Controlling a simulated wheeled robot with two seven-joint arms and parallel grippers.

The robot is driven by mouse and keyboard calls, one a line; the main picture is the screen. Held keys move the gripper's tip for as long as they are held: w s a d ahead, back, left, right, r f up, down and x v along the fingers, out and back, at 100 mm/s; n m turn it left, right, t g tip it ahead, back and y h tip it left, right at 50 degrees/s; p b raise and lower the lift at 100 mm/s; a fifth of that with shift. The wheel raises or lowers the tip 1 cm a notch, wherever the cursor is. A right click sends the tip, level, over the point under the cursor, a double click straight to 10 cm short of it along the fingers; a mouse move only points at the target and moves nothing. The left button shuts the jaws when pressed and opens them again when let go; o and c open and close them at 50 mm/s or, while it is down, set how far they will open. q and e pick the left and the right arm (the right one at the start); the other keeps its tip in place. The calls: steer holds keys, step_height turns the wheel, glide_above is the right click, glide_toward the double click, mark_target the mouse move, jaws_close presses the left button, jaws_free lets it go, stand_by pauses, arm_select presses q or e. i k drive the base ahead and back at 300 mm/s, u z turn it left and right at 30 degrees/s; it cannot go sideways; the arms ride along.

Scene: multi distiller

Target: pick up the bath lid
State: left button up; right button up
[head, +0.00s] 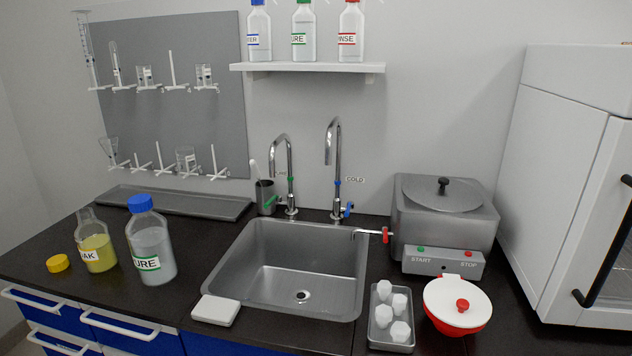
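A grey metal bath (404,222) stands on the counter right of the sink. A round grey lid (425,200) with a black knob (443,185) sits flat on its top. The bath has a front panel (440,262) marked START and STOP and a red-handled tap (386,236) on its left side. A red bowl (452,325) with a white lid (455,297) and red knob stands in front of it. Neither of my grippers is in view.
The sink (290,265) has two tall taps (335,165) behind it. A tray of white pieces (380,337) lies left of the bowl. A white cabinet (560,180) stands close on the right. Bottles (150,250) stand at left. A bottle shelf (305,67) hangs above.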

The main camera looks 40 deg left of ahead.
mark_target(440, 194)
steer(key=u, duration=1.55)
steer(key=i, duration=1)
